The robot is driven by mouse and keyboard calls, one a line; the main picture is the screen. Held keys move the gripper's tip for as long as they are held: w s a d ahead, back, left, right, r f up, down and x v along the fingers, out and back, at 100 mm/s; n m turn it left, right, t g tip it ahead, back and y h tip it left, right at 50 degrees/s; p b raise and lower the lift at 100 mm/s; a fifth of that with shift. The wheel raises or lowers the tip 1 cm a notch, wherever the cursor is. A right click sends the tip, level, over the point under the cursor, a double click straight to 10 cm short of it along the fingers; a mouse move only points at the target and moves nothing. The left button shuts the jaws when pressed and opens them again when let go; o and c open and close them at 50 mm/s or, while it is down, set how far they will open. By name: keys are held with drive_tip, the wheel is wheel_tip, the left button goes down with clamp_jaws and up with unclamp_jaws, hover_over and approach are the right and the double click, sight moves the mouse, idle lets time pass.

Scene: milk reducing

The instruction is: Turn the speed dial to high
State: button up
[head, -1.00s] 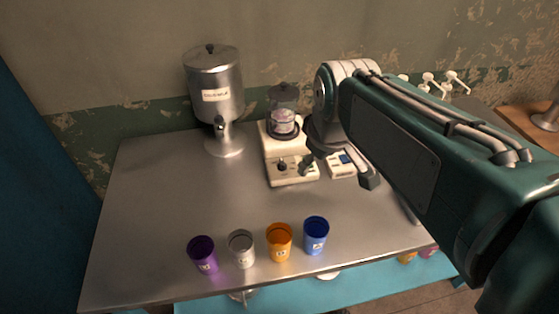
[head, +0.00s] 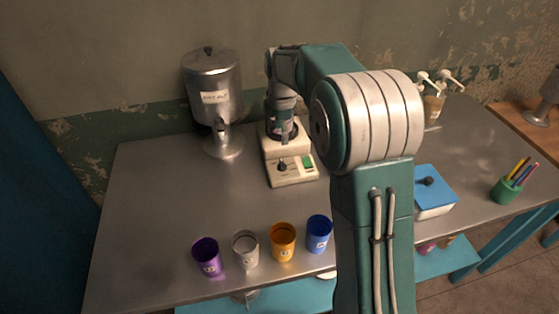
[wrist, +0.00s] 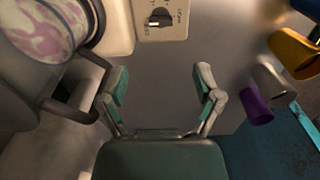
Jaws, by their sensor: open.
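The blender base (head: 290,178) is cream, with a dark speed dial (head: 282,164) on its front panel and a green switch (head: 308,162) to the dial's right. In the wrist view the dial (wrist: 160,19) is a black knob on a white plate at the top, its light mark toward the left; the small labels around it are too blurred to read. My gripper (wrist: 161,83) is open and empty, its fingers apart and short of the dial, not touching it. In the head view my arm covers much of the blender jar, and the fingers cannot be made out clearly.
The jar (wrist: 45,25) with pink and white contents is close at the wrist view's upper left. A metal dispenser (head: 214,95) stands left of the blender. Purple (head: 207,258), silver (head: 245,252), orange (head: 282,243) and blue (head: 319,235) cups line the front edge. The table's left side is clear.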

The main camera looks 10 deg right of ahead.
sight(282, 162)
wheel_tip(282, 162, down, 11)
drive_tip(key=shift+r, duration=0.1)
drive_tip(key=c, duration=1.1)
